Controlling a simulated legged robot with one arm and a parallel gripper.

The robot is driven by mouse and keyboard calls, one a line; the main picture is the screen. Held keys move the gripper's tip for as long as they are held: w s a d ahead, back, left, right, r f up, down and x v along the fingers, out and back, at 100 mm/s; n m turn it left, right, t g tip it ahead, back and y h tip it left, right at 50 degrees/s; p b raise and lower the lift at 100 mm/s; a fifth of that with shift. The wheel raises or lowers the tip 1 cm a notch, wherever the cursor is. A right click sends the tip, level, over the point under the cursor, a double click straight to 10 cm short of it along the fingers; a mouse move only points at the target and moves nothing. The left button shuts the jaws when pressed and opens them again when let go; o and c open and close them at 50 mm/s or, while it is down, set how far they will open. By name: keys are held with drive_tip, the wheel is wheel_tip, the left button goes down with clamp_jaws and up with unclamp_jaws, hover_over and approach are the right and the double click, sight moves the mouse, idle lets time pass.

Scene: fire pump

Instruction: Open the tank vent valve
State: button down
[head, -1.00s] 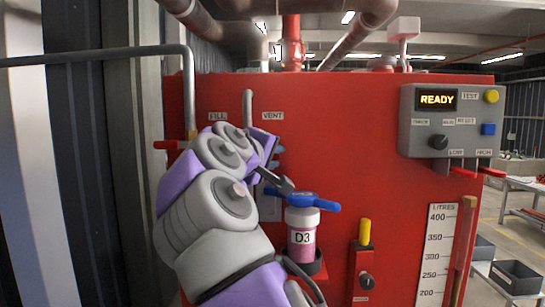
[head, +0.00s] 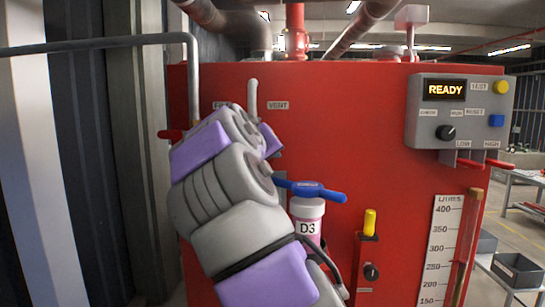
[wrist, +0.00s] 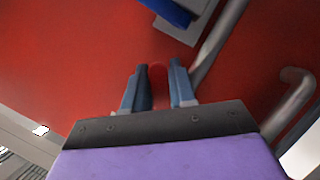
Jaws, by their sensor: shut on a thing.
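In the wrist view my gripper (wrist: 158,84) has its two fingers closed around the rounded end of a red handle (wrist: 157,76), in front of the red tank wall. I take it for the tank vent valve's handle, but the valve body is not clear. In the head view the VENT label (head: 278,105) is beside an upright grey pipe (head: 253,95). My arm covers the area below this pipe, hiding the fingers and the valve there.
A bottle marked D3 (head: 307,228) and a blue lever (head: 307,189) are close right of my arm. A red handle (head: 171,134) is at left below the FILL label. The control box (head: 458,112) reads READY. Grey pipes (wrist: 289,105) pass near my gripper in the wrist view.

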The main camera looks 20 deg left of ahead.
drive_tip(key=shift+s+r, duration=0.2)
drive_tip(key=shift+r, duration=0.2)
drive_tip(key=c, duration=1.3)
unclamp_jaws()
drive_tip(key=shift+a, duration=0.1)
drive_tip(key=o, duration=0.3)
drive_tip(key=shift+a+f, duration=0.1)
drive_tip(key=shift+f, duration=0.15)
drive_tip(key=shift+d+f, duration=0.1)
drive_tip(key=shift+d, duration=0.1)
